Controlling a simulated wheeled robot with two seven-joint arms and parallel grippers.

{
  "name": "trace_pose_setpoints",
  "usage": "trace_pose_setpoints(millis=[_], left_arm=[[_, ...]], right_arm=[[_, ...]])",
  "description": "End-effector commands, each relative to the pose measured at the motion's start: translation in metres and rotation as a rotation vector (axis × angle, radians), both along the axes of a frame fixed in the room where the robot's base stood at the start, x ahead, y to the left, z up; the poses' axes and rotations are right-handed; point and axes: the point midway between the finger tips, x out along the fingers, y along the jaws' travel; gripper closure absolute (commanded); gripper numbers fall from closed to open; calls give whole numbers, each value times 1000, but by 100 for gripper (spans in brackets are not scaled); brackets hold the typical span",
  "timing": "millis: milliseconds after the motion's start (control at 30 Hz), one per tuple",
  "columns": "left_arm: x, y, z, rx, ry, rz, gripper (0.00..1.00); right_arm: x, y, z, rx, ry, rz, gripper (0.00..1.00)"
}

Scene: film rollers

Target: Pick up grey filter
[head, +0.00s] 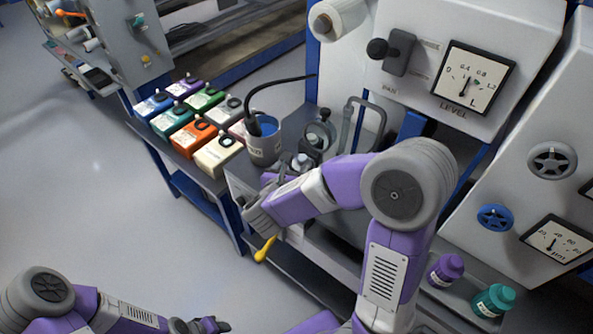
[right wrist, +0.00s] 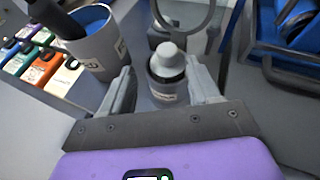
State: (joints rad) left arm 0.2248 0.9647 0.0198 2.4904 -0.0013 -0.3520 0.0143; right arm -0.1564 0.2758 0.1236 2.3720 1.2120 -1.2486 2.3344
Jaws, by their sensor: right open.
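A small upright grey-topped container with a dark collar and a pale label, which looks like the grey filter (right wrist: 170,62), stands between and just beyond the fingertips in the right wrist view. Its grey top also shows in the head view (head: 301,161), with its lower part hidden by my arm. My right gripper (right wrist: 160,82) is open, with one finger on each side of it; I cannot tell whether either touches. In the head view the right gripper (head: 262,205) hangs over the bench edge. My left gripper (head: 207,325) is at the bottom edge, its jaws unclear.
A blue-filled bucket (head: 264,145) with a black hose stands left of the filter. Several coloured containers (head: 190,127) sit on a side table. A metal loop stand (head: 365,120) rises behind. A yellow handle (head: 264,250) hangs below the gripper. Purple (head: 446,269) and teal (head: 493,300) bottles stand right.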

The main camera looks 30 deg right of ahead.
Motion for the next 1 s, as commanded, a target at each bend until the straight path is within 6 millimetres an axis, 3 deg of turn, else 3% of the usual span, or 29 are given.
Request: trace_pose_setpoints(millis=[167,600,933,1000], left_arm=[[0,0,-4,0,0,0,57],[0,0,-12,0,0,0,57],[0,0,-13,0,0,0,57],[0,0,-13,0,0,0,57]], right_arm=[[2,-10,1,44,-57,-61,39],[36,-50,-24,42,-54,-58,39],[41,-55,-26,41,-54,-54,39],[41,-55,-26,42,-53,-54,48]])
